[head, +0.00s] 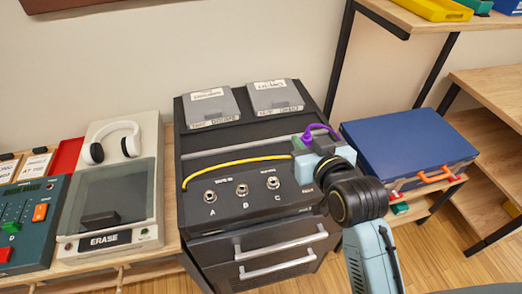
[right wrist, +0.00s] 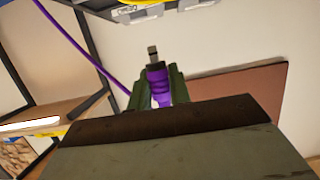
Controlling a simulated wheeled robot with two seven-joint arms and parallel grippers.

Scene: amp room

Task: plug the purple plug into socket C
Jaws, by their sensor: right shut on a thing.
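My right gripper (head: 304,146) is above the right part of the black amp's sloped panel (head: 230,212). It is shut on the purple plug (right wrist: 157,84). In the right wrist view the plug sits between the fingers, its metal tip pointing up in the picture. In the head view only a purple loop (head: 320,130) shows over the gripper; the plug itself is hidden there. Socket C (head: 273,183) is an empty metal ring, left of and below the gripper in the head view, apart from it. Sockets B (head: 241,189) and A (head: 209,195) also look empty. My left gripper is out of view.
A yellow cable (head: 235,162) lies across the amp above the sockets. Two grey cases (head: 212,107) lie on the amp's back. A blue case (head: 405,148) stands close to the right. The eraser unit with headphones (head: 123,141) is to the left.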

